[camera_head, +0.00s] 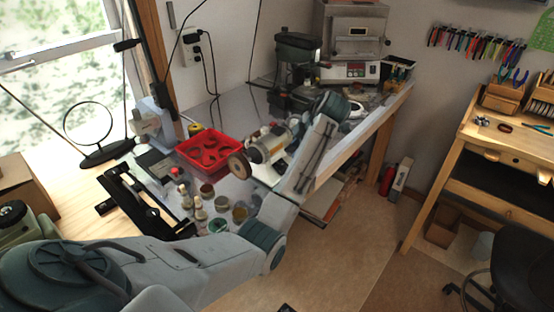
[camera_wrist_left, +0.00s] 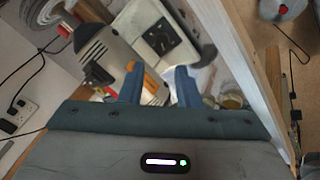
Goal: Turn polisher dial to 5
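The polisher (camera_head: 268,146) stands on the bench in the head view, with a brown wheel at its left end. In the left wrist view its pale, vented body (camera_wrist_left: 110,55) lies at the upper left. In the head view my arm hides the fingers. My right gripper is not in view.
A red tray (camera_head: 209,150) and small jars (camera_head: 207,190) stand left of the polisher. A drill press (camera_head: 297,70) and a small oven (camera_head: 350,40) stand behind.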

